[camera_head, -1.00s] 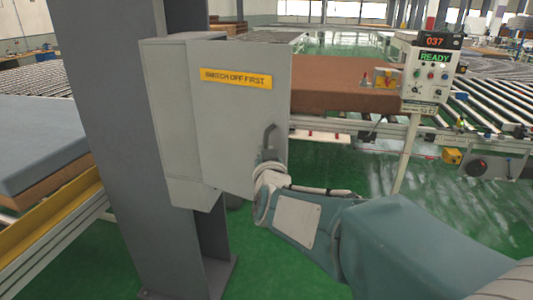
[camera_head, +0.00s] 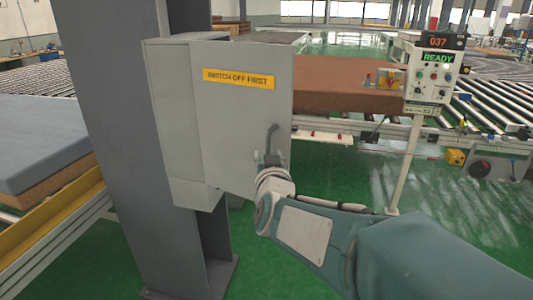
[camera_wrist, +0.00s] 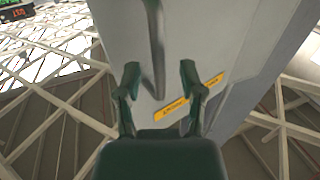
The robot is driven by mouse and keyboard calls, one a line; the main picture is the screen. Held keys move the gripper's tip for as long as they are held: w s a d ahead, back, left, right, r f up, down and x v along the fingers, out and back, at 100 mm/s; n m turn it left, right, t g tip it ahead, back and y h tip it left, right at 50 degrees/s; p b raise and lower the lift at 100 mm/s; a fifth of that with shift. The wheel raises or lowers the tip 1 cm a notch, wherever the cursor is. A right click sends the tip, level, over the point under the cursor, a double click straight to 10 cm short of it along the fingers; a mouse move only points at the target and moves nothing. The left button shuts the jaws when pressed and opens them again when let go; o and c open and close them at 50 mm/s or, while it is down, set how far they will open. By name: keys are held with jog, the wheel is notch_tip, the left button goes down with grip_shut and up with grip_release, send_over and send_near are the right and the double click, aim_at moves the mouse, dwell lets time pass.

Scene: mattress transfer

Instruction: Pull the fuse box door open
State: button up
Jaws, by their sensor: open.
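The grey fuse box (camera_head: 182,125) is mounted on a dark grey column. Its door (camera_head: 235,115) carries a yellow "SWITCH OFF FIRST" label (camera_head: 238,79) and a dark grey handle (camera_head: 271,137) near its right edge. I cannot tell whether the door is slightly ajar. In the wrist view, my gripper (camera_wrist: 160,82) is open, its two dark green fingers apart. The handle (camera_wrist: 155,45) stands up between and beyond the fingertips, close to the door face (camera_wrist: 205,45). In the head view my gripper is just below the handle, mostly hidden by my wrist.
The dark grey column (camera_head: 125,120) stands at the left of the box. A control post reading "READY" (camera_head: 435,75) and roller conveyors stand at the right. A brown mattress block (camera_head: 345,85) lies behind the box. Green floor (camera_head: 345,170) is open around my arm.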

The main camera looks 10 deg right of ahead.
jog(key=s+a, duration=0.1)
jog(key=s, duration=0.9)
jog(key=shift+a, duration=0.3)
jog(key=shift+a+f, duration=0.1)
jog(key=s+d+f+g+y, duration=0.1)
jog(key=s+f+g, duration=0.4)
jog(key=s, duration=0.3)
jog(key=s+d+f+n+g+y, duration=0.1)
jog(key=s+d+f+g, duration=0.1)
jog(key=s+f+g, duration=0.4)
jog(key=s+g, duration=0.1)
jog(key=s, duration=0.2)
jog(key=shift+n+y, duration=0.3)
jog(key=shift+a+f, duration=0.1)
